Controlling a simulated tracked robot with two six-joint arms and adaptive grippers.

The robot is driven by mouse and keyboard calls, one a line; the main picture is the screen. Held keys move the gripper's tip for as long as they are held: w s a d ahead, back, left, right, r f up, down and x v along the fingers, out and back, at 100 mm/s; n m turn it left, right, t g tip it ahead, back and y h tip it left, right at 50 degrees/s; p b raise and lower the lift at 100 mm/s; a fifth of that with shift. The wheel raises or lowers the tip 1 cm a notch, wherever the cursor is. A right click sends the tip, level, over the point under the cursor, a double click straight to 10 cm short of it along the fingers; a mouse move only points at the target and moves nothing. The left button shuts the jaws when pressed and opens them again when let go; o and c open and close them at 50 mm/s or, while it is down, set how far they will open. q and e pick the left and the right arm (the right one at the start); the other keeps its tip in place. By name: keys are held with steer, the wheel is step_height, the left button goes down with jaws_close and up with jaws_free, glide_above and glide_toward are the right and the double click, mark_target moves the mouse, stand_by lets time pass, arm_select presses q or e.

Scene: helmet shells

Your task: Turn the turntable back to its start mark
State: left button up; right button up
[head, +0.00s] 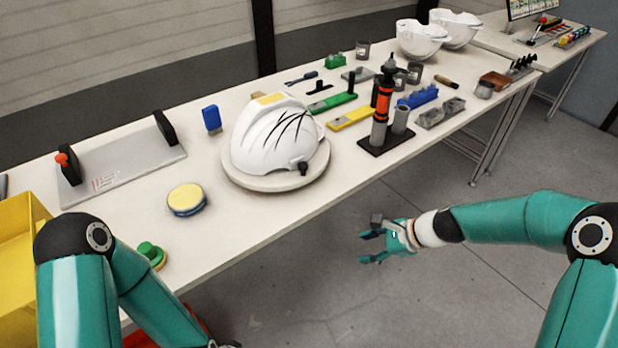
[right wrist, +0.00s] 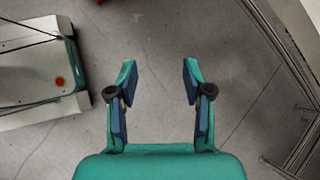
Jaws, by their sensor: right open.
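The turntable (head: 236,181) is a pale round disc on the near part of the long table. A white helmet shell (head: 258,140) with black lines and a yellow patch sits on it and hides most of the disc. A small black part (head: 303,168) is at the helmet's right front edge. I cannot make out a start mark. My right gripper (head: 366,247) is open and empty over the floor, in front of the table and apart from it. Its two spread fingers show in the right wrist view (right wrist: 160,82) with only floor between them. My left arm reaches down at bottom left; its gripper is out of frame.
A yellow bin (head: 18,250) is at far left.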

steer(key=w+r+m+t+y+b, duration=0.1)
steer(key=w+r+m+t+y, duration=0.2)
steer(key=r, duration=0.6)
steer(key=w+r+m+t+y, duration=0.1)
steer(key=w+r+m, duration=0.1)
steer(key=w+r, duration=0.45)
glide_toward(307, 168)
steer(key=x, duration=0.8)
steer(key=shift+w+a, duration=0.2)
steer(key=shift+a, duration=0.1)
jaws_close()
